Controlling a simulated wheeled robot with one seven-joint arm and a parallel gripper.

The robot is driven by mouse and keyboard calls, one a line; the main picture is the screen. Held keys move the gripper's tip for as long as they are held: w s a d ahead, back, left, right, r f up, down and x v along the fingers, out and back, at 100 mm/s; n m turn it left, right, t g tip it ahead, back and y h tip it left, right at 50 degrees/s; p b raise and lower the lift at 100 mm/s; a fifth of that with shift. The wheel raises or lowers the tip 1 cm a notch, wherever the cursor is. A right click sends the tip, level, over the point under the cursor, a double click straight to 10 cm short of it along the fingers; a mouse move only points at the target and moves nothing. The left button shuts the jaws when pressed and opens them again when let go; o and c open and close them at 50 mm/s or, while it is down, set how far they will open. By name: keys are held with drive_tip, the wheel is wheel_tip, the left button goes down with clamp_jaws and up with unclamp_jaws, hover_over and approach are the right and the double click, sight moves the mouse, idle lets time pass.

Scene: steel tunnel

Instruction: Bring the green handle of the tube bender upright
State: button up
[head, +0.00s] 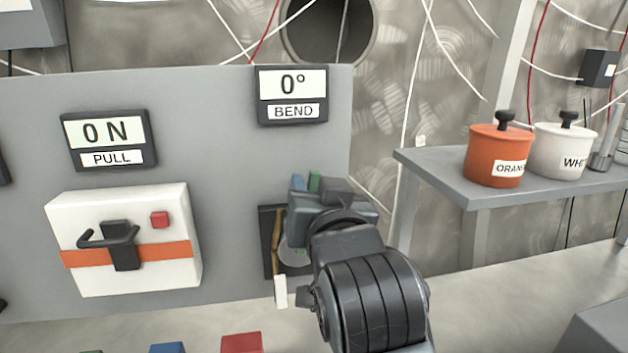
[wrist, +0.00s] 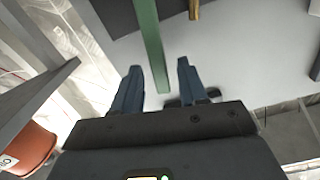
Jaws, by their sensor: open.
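The green handle (wrist: 152,45) is a long flat bar in the wrist view, running down from the top edge to between my fingers. My gripper (wrist: 159,68) is open, with one blue-grey finger on each side of the bar. Gaps show on both sides, and I cannot tell how deep the bar sits between them. In the head view only a small green tip (head: 315,181) shows above my gripper (head: 325,203). The tube bender is mostly hidden behind my arm. The bend display (head: 292,95) reads 0°.
A grey panel (head: 215,110) stands behind, with a pull display (head: 109,139) reading 0 N and a white box (head: 125,278) with a black handle. On the right, a grey shelf (head: 430,167) holds an orange pot (head: 495,150) and a white pot (head: 556,145).

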drive_tip(key=shift+w+a, duration=0.25)
drive_tip(key=shift+w, duration=0.45)
drive_tip(key=shift+c, duration=0.4)
clamp_jaws()
